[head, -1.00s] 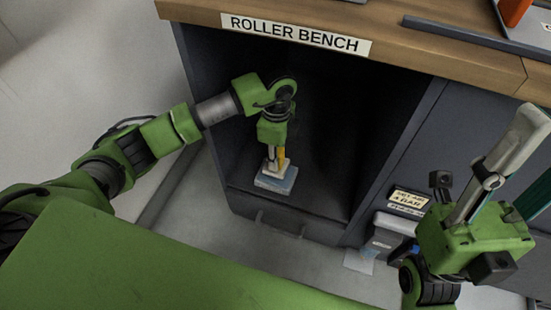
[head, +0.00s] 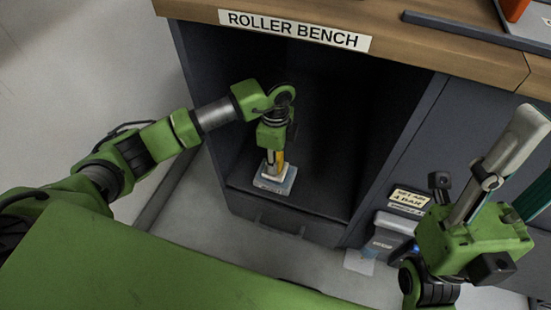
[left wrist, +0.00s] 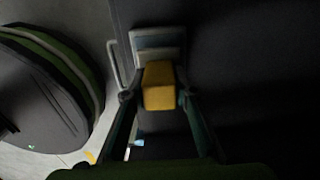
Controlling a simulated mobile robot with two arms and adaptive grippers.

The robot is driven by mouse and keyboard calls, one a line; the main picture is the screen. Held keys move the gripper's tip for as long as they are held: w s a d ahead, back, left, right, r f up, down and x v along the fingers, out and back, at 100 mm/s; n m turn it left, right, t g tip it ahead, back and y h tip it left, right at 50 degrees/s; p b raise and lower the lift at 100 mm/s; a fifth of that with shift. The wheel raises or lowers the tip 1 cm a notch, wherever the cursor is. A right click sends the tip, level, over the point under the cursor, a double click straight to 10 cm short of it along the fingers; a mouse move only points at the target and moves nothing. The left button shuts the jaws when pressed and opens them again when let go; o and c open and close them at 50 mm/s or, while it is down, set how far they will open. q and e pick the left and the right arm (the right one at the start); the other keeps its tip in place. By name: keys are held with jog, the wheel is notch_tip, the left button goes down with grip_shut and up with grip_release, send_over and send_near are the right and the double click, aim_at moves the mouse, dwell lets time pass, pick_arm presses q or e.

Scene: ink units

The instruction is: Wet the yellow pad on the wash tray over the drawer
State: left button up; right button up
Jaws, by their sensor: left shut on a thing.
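The yellow pad (head: 282,157) is between the fingers of my left gripper (head: 273,158), which is shut on it and points down. A pale block shows directly under the fingers, over the small blue-grey wash tray (head: 285,188). I cannot tell whether the pad touches the tray. In the left wrist view the yellow pad (left wrist: 158,86) sits between the two dark fingers, with the grey tray (left wrist: 157,36) beyond it. The drawer (head: 262,212) with a bar handle is below the tray. My right gripper (head: 512,160) is raised at the right; its fingertips are unclear.
The tray stands in a dark open bay under the wooden bench top (head: 420,50) labelled "ROLLER BENCH" (head: 295,30). The bay's side walls flank my left arm. A grey-blue box (head: 390,235) and a small sign (head: 409,198) are to the right. The bay floor right of the tray is clear.

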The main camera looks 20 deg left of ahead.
pick_arm(q)
jog(key=shift+f, duration=0.5)
dwell(0.5)
jog(key=shift+f, duration=0.1)
dwell(1.6)
